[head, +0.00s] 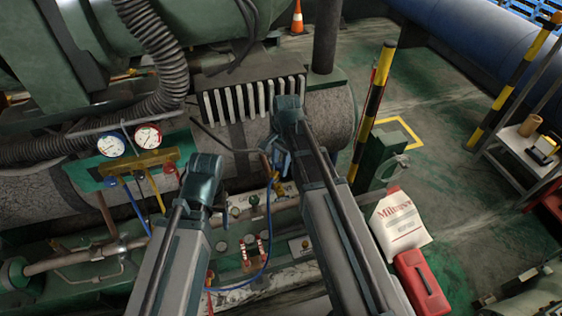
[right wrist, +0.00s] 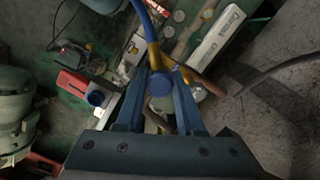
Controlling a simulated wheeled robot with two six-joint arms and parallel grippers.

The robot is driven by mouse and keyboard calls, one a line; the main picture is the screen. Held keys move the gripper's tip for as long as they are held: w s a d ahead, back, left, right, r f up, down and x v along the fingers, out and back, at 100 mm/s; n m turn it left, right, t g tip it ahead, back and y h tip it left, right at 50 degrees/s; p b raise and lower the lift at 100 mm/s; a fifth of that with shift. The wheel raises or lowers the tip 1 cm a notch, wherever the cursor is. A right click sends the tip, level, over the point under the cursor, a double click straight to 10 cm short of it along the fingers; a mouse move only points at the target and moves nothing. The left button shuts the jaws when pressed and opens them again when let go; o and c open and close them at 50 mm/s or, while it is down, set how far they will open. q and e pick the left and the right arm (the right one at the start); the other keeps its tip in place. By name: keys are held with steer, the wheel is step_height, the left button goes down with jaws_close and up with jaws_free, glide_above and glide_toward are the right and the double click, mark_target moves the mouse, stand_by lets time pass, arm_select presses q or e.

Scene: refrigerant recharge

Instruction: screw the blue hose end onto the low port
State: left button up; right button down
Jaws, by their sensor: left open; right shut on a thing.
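My right gripper (head: 278,160) is above the green machine, with its fingers pointing down. In the right wrist view its two fingers close on the round blue hose end (right wrist: 160,82). The blue hose (head: 268,215) hangs below this gripper, and in the right wrist view it comes in from the top. A brass fitting (head: 278,187) shows just under the gripper. I cannot tell whether it is the low port, or whether the hose end touches it. My left gripper (head: 204,178) is open, left of the right one; its fingertips are largely hidden.
A blue gauge (head: 111,145) and a red gauge (head: 147,136) stand on a yellow manifold at the left. A finned block (head: 250,98) stands behind the grippers. A striped post (head: 375,105), a white bag (head: 398,220) and a red box (head: 420,283) are at the right.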

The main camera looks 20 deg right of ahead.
mark_target(279, 186)
steer(key=shift+f+b, duration=2.9)
steer(key=shift+f, duration=0.2)
steer(key=shift+f+b, duration=1.05)
steer(key=m, duration=0.3)
steer(key=shift+m, duration=0.4)
steer(key=m, duration=0.2)
steer(key=shift+m+t, duration=0.3)
steer(key=shift+m, duration=0.5)
